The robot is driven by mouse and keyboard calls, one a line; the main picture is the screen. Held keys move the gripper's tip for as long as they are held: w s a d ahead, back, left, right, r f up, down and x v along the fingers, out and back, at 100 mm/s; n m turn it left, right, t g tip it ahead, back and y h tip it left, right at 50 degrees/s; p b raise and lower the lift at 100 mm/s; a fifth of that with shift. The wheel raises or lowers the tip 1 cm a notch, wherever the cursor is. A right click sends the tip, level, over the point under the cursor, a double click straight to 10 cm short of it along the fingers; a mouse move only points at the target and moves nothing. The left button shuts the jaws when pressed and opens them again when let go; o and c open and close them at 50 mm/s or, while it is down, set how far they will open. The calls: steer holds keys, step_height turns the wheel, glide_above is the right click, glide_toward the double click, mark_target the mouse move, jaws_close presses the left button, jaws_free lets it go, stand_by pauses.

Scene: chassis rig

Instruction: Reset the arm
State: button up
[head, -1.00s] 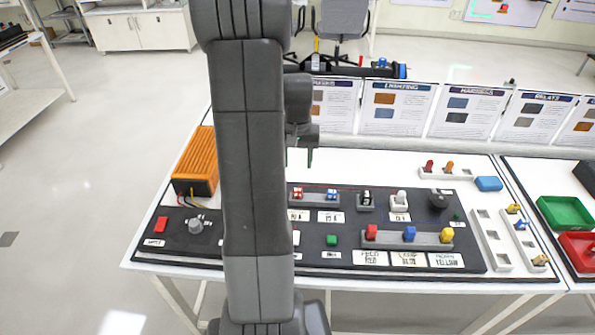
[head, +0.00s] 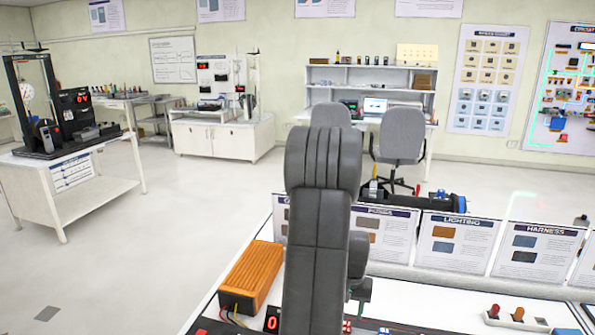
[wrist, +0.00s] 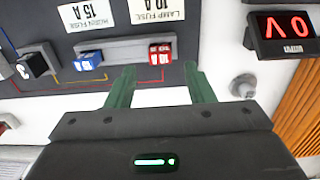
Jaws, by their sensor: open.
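My gripper (wrist: 160,84) is open, its two green fingers apart with nothing held between them. In the wrist view, which looks upside down, the fingers point towards a grey fuse holder (wrist: 124,54) on the dark panel. A red fuse (wrist: 160,53) and a blue fuse (wrist: 88,59) sit in that holder. I cannot tell the exact gap between the fingertips and the holder. In the head view my arm stands upright at the table and hides most of the gripper; a bit of green finger (head: 361,311) shows at its right.
An orange ribbed box (head: 252,275) stands left of my arm. A voltage display (wrist: 285,32) and a grey knob (wrist: 243,88) are near the gripper. Upright cards (head: 455,245) line the table's back. Office chairs (head: 400,135) stand beyond; open floor lies to the left.

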step_height(320, 180, down, 6)
steer(key=shift+b, duration=0.5)
steer(key=shift+r, duration=0.15)
